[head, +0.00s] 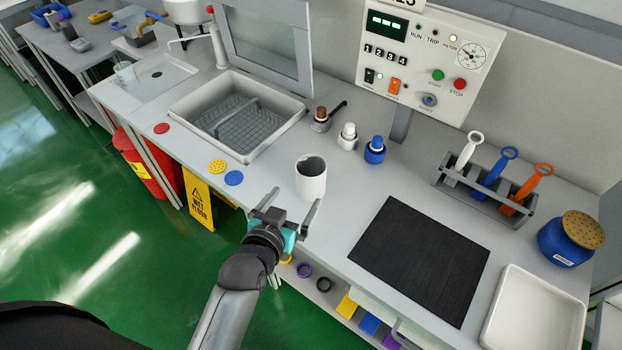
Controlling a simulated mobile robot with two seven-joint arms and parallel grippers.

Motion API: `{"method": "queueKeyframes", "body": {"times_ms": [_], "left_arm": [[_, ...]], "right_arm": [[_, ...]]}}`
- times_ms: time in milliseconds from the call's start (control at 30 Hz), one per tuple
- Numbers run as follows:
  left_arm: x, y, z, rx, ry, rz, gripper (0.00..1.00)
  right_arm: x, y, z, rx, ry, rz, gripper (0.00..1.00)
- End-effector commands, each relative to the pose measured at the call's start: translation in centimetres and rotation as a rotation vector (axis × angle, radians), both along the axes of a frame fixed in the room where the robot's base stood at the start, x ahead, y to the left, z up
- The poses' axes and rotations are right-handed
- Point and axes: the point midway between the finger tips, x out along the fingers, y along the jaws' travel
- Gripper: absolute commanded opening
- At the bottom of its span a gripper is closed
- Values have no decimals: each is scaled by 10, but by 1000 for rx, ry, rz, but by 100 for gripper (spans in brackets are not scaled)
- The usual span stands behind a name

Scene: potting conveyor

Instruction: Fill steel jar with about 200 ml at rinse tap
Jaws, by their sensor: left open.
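A pale, open-topped cylindrical jar (311,184) with a grey inside stands upright on the bench; it seems to be the steel jar, though the finish looks whitish. My left gripper (291,205) is open and empty, with its fingers spread at the near side of the jar, not closed on it. I cannot tell whether a finger touches it. A tap (217,46) rises at the back left corner of a white sink (177,113) with a grey grate inside. No water is seen running. My right gripper is not in view.
A red disc (161,128), yellow disc (217,167) and blue disc (234,178) lie left of the jar. Small capped bottles, including a blue one (375,152), stand behind it. A black mat (420,258), tool rack (477,195) and white tray (535,312) are right.

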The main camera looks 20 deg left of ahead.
Motion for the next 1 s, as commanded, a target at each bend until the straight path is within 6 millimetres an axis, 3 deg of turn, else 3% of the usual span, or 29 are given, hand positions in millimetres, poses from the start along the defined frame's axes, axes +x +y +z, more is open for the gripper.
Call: {"method": "queueKeyframes", "body": {"times_ms": [500, 1000], "left_arm": [[74, -3, -32, 0, -2, 0, 100], [110, -6, -52, -2, 0, 1, 100]], "right_arm": [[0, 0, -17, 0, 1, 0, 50], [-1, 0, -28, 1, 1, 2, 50]]}}
